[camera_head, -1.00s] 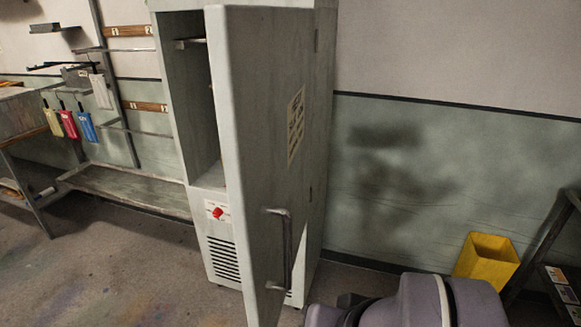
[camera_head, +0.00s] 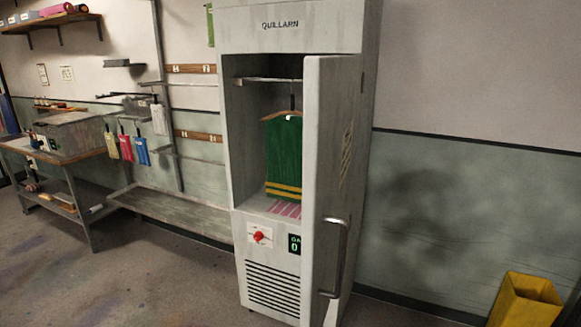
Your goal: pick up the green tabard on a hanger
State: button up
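The green tabard (camera_head: 284,150) with yellow stripes near its hem hangs on a wooden hanger (camera_head: 275,116) inside the tall grey cabinet (camera_head: 231,140) marked QUILLARN. The hanger hangs from a metal rail (camera_head: 262,80) near the top of the compartment. The cabinet door (camera_head: 325,170) stands open toward me and hides the right side of the compartment. The tabard's right edge is close to the door's edge in the picture. My gripper is not in view.
A metal handle (camera_head: 335,258) sticks out from the door. A red knob (camera_head: 258,237) sits on the cabinet front. At left are a low bench (camera_head: 175,208) and a worktable (camera_head: 75,155). A yellow bin (camera_head: 527,300) stands at lower right. The floor at front left is clear.

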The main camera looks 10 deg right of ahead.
aim_at(282, 133)
jog(key=u, duration=1.5)
jog(key=i+j+z, duration=0.1)
jog(key=i+z, duration=0.3)
jog(key=i+j+z, duration=0.2)
jog(key=z, duration=0.2)
jog(key=i+j+z, duration=0.6)
jog(key=z, duration=0.15)
jog(key=j, duration=0.1)
